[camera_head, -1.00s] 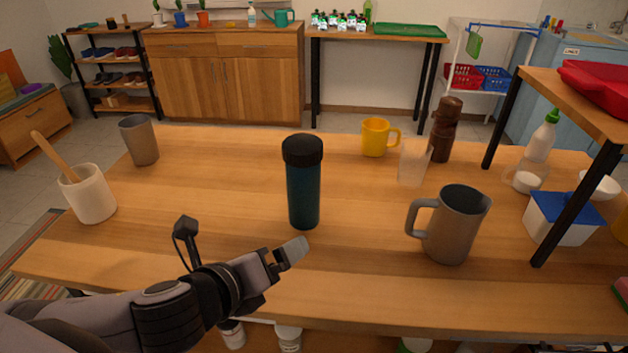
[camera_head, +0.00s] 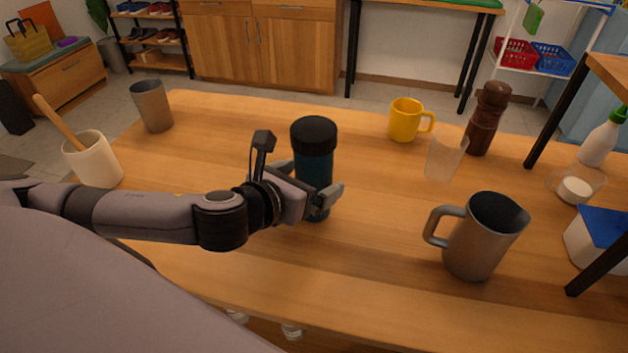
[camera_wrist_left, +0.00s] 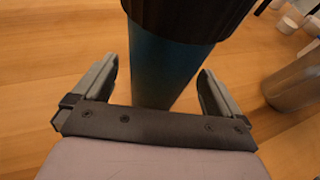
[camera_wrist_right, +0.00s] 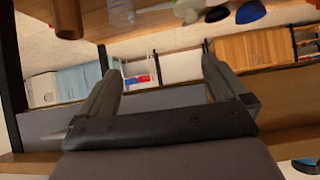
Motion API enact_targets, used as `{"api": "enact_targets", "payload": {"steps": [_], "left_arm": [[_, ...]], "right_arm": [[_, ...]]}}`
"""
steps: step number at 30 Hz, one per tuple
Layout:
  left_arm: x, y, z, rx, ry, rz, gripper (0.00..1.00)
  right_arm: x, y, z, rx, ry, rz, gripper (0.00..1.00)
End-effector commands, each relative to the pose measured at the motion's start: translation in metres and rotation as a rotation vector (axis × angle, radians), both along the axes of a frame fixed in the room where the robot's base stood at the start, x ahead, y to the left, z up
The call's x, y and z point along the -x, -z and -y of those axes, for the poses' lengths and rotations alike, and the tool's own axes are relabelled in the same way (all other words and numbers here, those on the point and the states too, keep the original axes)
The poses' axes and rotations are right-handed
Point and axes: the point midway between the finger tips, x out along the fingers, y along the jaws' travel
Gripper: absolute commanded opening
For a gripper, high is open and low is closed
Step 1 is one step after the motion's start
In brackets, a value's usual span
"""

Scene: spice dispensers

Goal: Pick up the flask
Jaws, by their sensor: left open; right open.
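The flask (camera_head: 314,150) is a dark teal cylinder with a black lid, standing upright on the wooden table in the head view. My left gripper (camera_head: 309,182) is open at the flask's lower half, with one finger on each side of it. In the left wrist view the flask (camera_wrist_left: 168,70) stands between the two spread fingers of the left gripper (camera_wrist_left: 160,85), with visible gaps on both sides. My right gripper (camera_wrist_right: 157,75) is open and empty in the right wrist view. It is not visible in the head view.
A grey mug (camera_head: 478,240) stands to the right of the flask. A clear cup (camera_head: 443,156), a yellow mug (camera_head: 406,121) and a brown grinder (camera_head: 486,120) stand behind to the right. A white mortar (camera_head: 95,160) and a grey tumbler (camera_head: 152,106) stand at the left.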

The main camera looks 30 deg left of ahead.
Motion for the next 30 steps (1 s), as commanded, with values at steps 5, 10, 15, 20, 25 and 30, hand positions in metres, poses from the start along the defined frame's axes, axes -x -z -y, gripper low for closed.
{"api": "enact_targets", "payload": {"steps": [5,10,15,20,25,30], "left_arm": [[-0.017,0.007,0.002,0.002,-0.001,0.001,0.99],[-0.019,0.008,0.002,0.001,0.0,-0.001,0.99],[-0.019,0.008,0.002,0.001,0.0,-0.001,0.86],[-0.019,0.008,0.002,0.001,0.0,-0.001,0.34],[-0.019,0.007,0.002,0.001,0.0,0.002,0.34],[-0.019,0.004,0.002,0.001,0.0,0.003,0.34]], "right_arm": [[-0.002,0.0,0.0,-0.001,-0.001,0.004,1.0],[-0.004,-0.003,0.0,-0.002,-0.001,0.012,1.0],[-0.005,-0.003,0.0,-0.002,0.0,0.013,1.0],[-0.005,-0.003,0.0,-0.002,0.0,0.013,1.0],[-0.005,-0.004,0.0,-0.001,0.001,0.013,1.0],[-0.005,-0.005,0.0,-0.001,0.001,0.014,1.0]]}}
